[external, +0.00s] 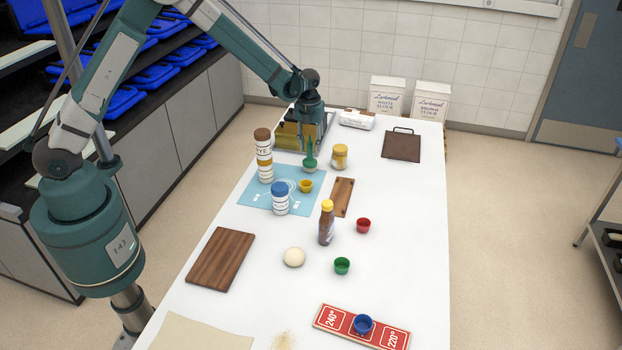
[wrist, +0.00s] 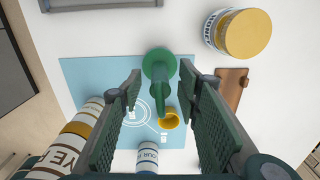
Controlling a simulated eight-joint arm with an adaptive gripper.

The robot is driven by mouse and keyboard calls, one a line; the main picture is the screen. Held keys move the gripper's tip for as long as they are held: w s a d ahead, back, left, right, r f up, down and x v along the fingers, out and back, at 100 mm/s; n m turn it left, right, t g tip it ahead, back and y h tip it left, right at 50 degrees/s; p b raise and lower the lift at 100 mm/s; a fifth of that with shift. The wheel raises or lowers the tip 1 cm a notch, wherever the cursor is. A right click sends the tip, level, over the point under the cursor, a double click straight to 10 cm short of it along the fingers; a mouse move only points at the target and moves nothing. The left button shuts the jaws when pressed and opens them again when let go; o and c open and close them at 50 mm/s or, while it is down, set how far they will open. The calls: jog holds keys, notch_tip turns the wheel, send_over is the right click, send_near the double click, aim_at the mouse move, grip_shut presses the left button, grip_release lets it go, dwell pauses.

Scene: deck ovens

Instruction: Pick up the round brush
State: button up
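The round brush (external: 310,164) is green, with a round base and an upright, tapering handle. It stands at the far edge of the blue mat (external: 247,199), below my gripper (external: 309,128) in the external view. In the wrist view the brush (wrist: 161,66) shows between and ahead of the two green fingers of my gripper (wrist: 161,86). The fingers are spread apart, with clear space on both sides of the handle. Nothing is held. The fingertips are hard to make out in the external view.
Close by stand a tall spice jar (external: 264,158), a yellow-lidded jar (external: 340,157), a small yellow cup (external: 306,186) and a blue-lidded jar (external: 280,199). A small wooden board (external: 342,196) lies to the right. The table's right side is mostly clear.

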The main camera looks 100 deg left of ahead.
grip_shut()
jog(key=shift+r, duration=0.1)
jog(key=shift+r+b, duration=0.9)
jog(key=shift+r, duration=4)
